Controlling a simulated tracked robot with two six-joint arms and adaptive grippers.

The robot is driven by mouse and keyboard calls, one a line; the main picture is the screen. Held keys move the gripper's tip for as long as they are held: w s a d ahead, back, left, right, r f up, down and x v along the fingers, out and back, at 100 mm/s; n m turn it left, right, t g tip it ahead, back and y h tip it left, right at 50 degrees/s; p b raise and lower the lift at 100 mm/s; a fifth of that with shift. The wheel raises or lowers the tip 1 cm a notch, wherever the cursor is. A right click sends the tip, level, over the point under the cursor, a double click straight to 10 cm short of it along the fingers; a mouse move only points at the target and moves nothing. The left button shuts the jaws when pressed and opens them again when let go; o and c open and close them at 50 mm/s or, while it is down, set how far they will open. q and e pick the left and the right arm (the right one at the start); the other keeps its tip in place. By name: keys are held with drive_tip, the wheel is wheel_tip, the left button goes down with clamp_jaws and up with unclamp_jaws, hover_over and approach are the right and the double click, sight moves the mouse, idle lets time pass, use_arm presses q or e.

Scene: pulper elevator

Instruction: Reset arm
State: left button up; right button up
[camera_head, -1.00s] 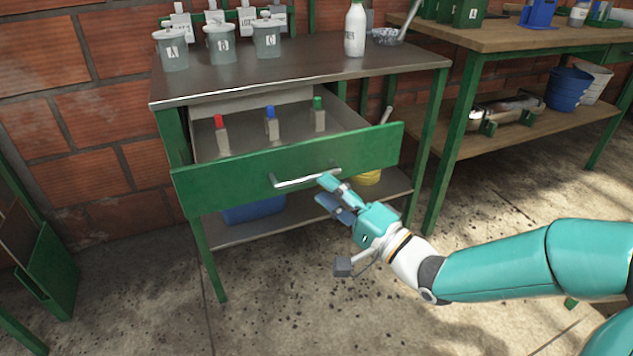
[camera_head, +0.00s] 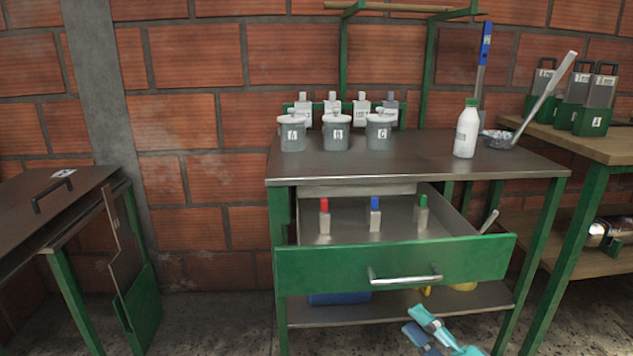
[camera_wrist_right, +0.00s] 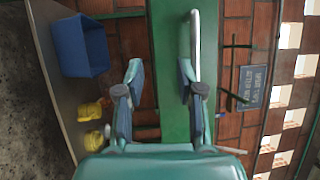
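My right gripper (camera_head: 424,331) is at the bottom of the head view, below the handle of the open green drawer. It also shows in the right wrist view (camera_wrist_right: 160,75), where its two fingers are spread apart with nothing between them. The green drawer (camera_head: 330,268) is pulled out, and its metal handle (camera_head: 405,276) is free of the gripper in the head view. The handle also shows beyond the right-hand finger in the wrist view (camera_wrist_right: 195,45). Most of my right arm is below the head view. My left gripper is not in view.
Red-, blue- and green-capped bottles (camera_head: 375,214) stand in the drawer. Lidded cups (camera_head: 336,135), a white bottle (camera_head: 467,130) and a ladle (camera_head: 545,98) are on the metal table (camera_head: 420,160). A blue bin (camera_wrist_right: 80,46) is on the lower shelf. A wooden bench (camera_head: 590,142) stands right.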

drive_tip(key=s+a+f+g+h, duration=0.1)
drive_tip(key=a+f+g, duration=0.15)
drive_tip(key=f, duration=0.75)
drive_tip(key=s+a+f+g+h, duration=0.1)
drive_tip(key=s+a+f+g, duration=0.15)
drive_tip(key=f, duration=0.65)
drive_tip(key=a+f+g+h, duration=0.1)
drive_tip(key=a+f+g, duration=0.15)
drive_tip(key=f, duration=0.75)
drive_tip(key=s+f+n+g+h, duration=0.2)
drive_tip(key=s+f+n+g, duration=0.85)
drive_tip(key=s, duration=0.55)
wheel_tip(320, 180, up, 37)
drive_tip(key=t+p, duration=0.1)
drive_tip(key=p, duration=3.7)
drive_tip(key=shift+p, duration=0.3)
